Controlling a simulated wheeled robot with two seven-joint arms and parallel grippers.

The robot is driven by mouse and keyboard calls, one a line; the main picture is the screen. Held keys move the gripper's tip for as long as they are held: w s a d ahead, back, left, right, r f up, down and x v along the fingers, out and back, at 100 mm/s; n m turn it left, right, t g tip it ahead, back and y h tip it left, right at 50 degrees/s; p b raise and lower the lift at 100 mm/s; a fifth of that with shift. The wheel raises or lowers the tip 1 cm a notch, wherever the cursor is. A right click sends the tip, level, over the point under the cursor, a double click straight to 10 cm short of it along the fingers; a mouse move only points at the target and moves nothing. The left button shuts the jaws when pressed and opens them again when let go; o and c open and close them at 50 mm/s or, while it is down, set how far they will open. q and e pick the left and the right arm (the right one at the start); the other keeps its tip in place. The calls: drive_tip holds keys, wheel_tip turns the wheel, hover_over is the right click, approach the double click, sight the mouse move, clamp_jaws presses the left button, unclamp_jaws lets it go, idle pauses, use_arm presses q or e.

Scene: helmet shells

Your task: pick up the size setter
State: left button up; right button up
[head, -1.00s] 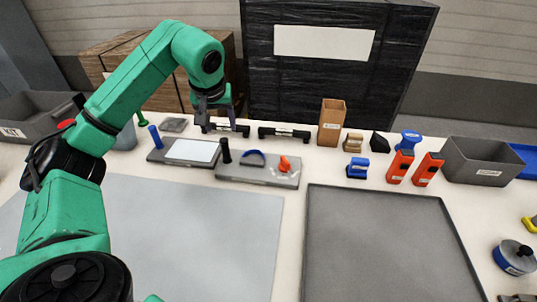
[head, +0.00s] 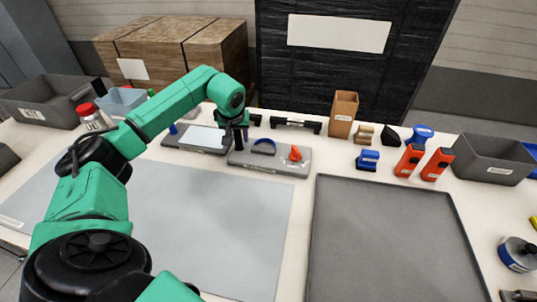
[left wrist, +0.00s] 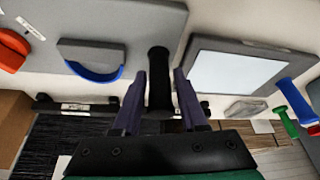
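No readable label names the size setter; the black upright cylinder (left wrist: 159,65) at my left gripper fits best. It stands at the edge of the grey board that carries the blue arc (head: 263,146) and orange knob (head: 295,154). My left gripper (head: 236,125) reaches down over this cylinder in the head view. In the left wrist view, its two fingers (left wrist: 160,85) are apart, one on each side of the cylinder, with narrow gaps. Contact is not clear. The cylinder's lower part is hard to see in the head view. My right gripper is not in view.
A board with a pale panel (head: 203,138) lies just left, with a blue handle (head: 173,129) beside it. Black brackets (head: 296,124) lie behind. A brown box (head: 342,114) and orange tools (head: 408,160) stand to the right. The large grey tray (head: 390,240) in front is empty.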

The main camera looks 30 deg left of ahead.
use_arm(q)
clamp_jaws()
idle(1.2)
